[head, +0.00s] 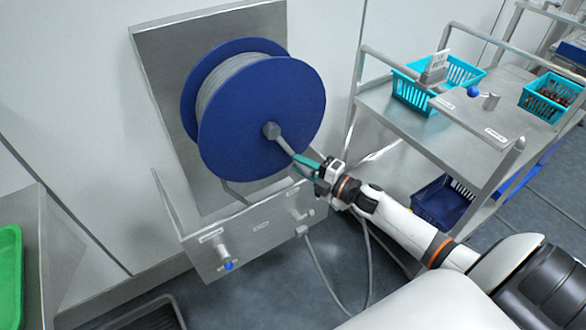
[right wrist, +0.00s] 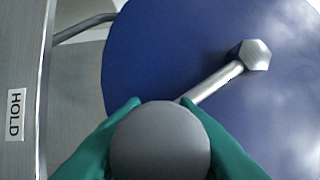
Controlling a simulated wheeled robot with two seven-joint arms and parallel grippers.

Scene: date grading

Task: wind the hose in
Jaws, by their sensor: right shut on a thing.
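The hose reel (head: 262,110) is a large blue drum on a steel back plate. Grey hose (head: 218,82) is wound between its two flanges, and a length of it leaves below the drum. A metal crank arm (head: 284,143) runs from the hub toward the lower right. My right gripper (head: 306,165) has teal fingers shut on the crank's grey knob (right wrist: 160,142), which fills the space between the fingertips in the right wrist view. The hub nut (right wrist: 256,54) shows there at the upper right. My left gripper is out of view.
Below the reel is a steel panel (head: 262,236) with labelled fittings, and a grey hose (head: 332,283) loops down to the floor. A steel trolley (head: 480,145) with teal baskets stands at right. A green tray (head: 10,275) is at left.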

